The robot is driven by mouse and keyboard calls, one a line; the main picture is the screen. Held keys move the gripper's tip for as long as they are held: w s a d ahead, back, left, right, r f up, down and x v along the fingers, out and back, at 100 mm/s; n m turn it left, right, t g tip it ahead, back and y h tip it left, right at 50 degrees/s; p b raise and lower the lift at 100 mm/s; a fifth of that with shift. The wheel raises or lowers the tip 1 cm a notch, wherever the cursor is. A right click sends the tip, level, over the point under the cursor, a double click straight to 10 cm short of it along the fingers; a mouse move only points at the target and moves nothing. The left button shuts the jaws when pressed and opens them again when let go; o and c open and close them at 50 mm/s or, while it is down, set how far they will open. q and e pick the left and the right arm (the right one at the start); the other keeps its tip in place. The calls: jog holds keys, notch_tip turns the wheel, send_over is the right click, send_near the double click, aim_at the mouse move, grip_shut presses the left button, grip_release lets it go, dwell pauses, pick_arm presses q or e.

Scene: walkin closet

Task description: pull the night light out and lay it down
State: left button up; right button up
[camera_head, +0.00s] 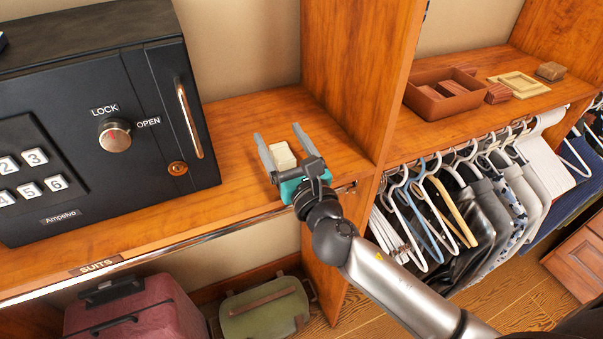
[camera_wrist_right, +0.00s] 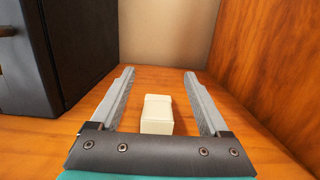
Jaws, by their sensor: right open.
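A small cream-white block (camera_head: 283,155), which looks like the night light, lies on the wooden shelf beside the black safe. My right gripper (camera_head: 282,137) is open, with one finger on each side of the block and gaps to both. In the right wrist view the block (camera_wrist_right: 157,113) sits between the open fingers (camera_wrist_right: 160,75), near the palm and a little left of centre. Its underside is hidden. My left gripper is in neither view.
The black safe (camera_head: 95,110) stands close on the left. A wooden divider (camera_head: 360,70) rises on the right. The shelf behind the block is bare. Hangers with clothes and an open brown box (camera_head: 445,92) are beyond the divider.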

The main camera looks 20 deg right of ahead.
jog(key=s+f+b, duration=0.1)
jog(key=s+b, duration=0.2)
jog(key=s, duration=1.2)
jog(key=shift+d+f, duration=0.25)
jog(key=shift+f, duration=0.15)
jog(key=d+f+m+g+h+b, duration=0.2)
jog(key=f+m+g, duration=0.7)
jog(key=f, duration=2)
jog(key=s+d+f+m+g, duration=0.1)
jog(key=s+f+m+g, duration=0.1)
jog(key=s+f+m, duration=0.5)
jog(key=s+d+f+m+g, duration=0.2)
jog(key=s+f+m, duration=0.6)
jog(key=f, duration=0.7)
jog(key=shift+s+g+y, duration=0.25)
jog(key=shift+g+y, duration=0.15)
jog(key=shift+g, duration=0.3)
jog(key=s+f+m+g, duration=0.1)
jog(key=s+f+m, duration=0.1)
jog(key=s+m, duration=0.1)
jog(key=s+a+f+m+g, duration=0.1)
jog(key=s+f+m, duration=0.1)
jog(key=s, duration=0.3)
jog(key=s+f+m+g, duration=0.2)
jog(key=s+m, duration=0.3)
jog(key=shift+s+a+f+y, duration=0.1)
jog(key=shift+a+f+y, duration=0.1)
jog(key=shift+f+y, duration=0.1)
jog(key=shift+c, duration=0.2)
